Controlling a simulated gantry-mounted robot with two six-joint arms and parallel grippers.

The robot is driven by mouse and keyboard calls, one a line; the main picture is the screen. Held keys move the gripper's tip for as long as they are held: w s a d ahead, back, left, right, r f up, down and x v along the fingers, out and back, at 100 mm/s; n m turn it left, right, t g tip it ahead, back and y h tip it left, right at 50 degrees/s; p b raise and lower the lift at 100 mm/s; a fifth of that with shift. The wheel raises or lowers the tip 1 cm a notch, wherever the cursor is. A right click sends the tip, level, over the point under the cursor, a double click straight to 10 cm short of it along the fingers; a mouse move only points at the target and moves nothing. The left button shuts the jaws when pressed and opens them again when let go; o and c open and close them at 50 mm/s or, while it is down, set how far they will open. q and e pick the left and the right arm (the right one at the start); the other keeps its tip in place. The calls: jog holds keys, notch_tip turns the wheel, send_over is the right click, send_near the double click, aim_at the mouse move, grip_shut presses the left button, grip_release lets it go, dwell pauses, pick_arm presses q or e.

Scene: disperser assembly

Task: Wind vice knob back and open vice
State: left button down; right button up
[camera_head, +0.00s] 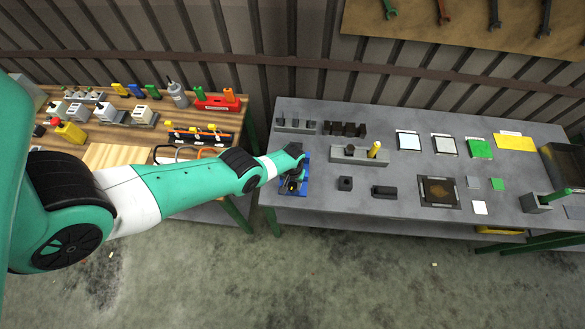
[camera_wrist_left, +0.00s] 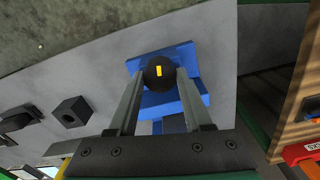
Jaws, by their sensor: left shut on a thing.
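The blue vice (camera_head: 303,187) stands at the left end of the grey table, partly hidden by my left arm. In the left wrist view the vice (camera_wrist_left: 188,55) shows with its round black knob (camera_wrist_left: 156,80), which has a yellow mark on its face. My left gripper (camera_head: 293,178) is at the vice. In the left wrist view the fingers of my left gripper (camera_wrist_left: 160,82) lie on both sides of the knob and are shut on it. How far the vice jaws are apart cannot be told. My right gripper is not in view.
Dark blocks (camera_head: 345,184) and a grey fixture with a yellow peg (camera_head: 374,149) stand right of the vice. A wooden table (camera_head: 115,155) with tools is on the left, beyond a gap. Bare grey tabletop lies in front of the small blocks.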

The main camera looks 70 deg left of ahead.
pick_arm(q)
jog(key=shift+c, duration=1.6)
grip_release()
jog(key=shift+r, duration=0.1)
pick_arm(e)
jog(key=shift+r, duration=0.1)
